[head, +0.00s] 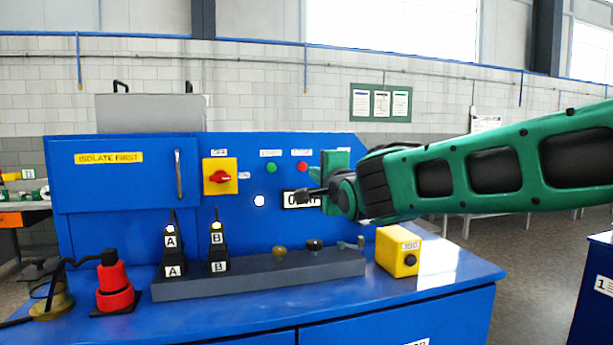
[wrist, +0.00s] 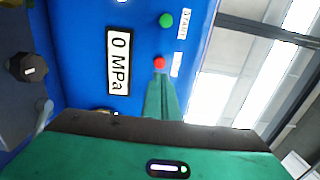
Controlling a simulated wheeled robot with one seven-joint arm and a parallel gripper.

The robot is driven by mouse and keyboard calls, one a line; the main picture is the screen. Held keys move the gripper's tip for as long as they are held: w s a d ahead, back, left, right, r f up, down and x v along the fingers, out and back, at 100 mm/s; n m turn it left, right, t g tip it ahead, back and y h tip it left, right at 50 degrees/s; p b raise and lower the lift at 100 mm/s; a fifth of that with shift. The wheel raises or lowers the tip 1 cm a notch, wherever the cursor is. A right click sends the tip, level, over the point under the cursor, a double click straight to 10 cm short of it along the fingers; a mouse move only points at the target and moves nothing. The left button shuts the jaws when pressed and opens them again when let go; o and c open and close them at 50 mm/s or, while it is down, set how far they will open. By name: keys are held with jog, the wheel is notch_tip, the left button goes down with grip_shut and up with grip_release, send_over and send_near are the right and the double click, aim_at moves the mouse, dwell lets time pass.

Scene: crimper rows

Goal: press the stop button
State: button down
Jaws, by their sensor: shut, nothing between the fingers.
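The red button (head: 303,167) sits on the blue upright panel, to the right of the green button (head: 271,168). Each has a small white label above it; the green one's reads START in the wrist view, the red one's is too small to read. The red button (wrist: 160,63) also shows in the wrist view. My gripper (wrist: 161,82) is shut and empty, its green fingers tapering towards the red button. Their tips overlap or nearly meet its edge in that view; I cannot tell whether they touch it.
The pressure display (wrist: 119,62) reads 0 MPa; my arm's end partly covers it in the head view. A yellow switch box with a red knob (head: 220,177) is left of the buttons. A yellow box (head: 398,252) and a dark grey rail (head: 262,275) are on the bench below.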

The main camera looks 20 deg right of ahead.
jog(key=shift+s+f, duration=0.1)
jog(key=shift+s, duration=1.8)
jog(key=s+d+f+n+g+h, duration=0.25)
jog(key=s+d+f+g, duration=0.25)
jog(key=s+d+f, duration=0.4)
jog(key=s+d+f+n+g+h, duration=0.1)
jog(key=s+d+f+n+g, duration=0.25)
jog(key=d+f, duration=0.6)
jog(key=s+f+n+g+y, duration=0.1)
jog(key=s+f+n+g, duration=0.1)
jog(key=s, duration=0.6)
jog(key=s+a+f+n+g+y, duration=0.1)
jog(key=s+f+g, duration=0.3)
jog(key=s+f, duration=0.3)
jog(key=s+f+n+g+y, duration=0.1)
jog(key=s+f, duration=0.4)
jog(key=s, duration=0.6)
jog(key=shift+s+a+n+g+y, duration=0.2)
jog(key=shift+n+g+y, duration=0.15)
jog(key=shift+n+g, duration=0.7)
jog(key=shift+w+m+g, duration=0.2)
jog(key=shift+m+g, duration=0.05)
jog(key=shift+g, duration=0.05)
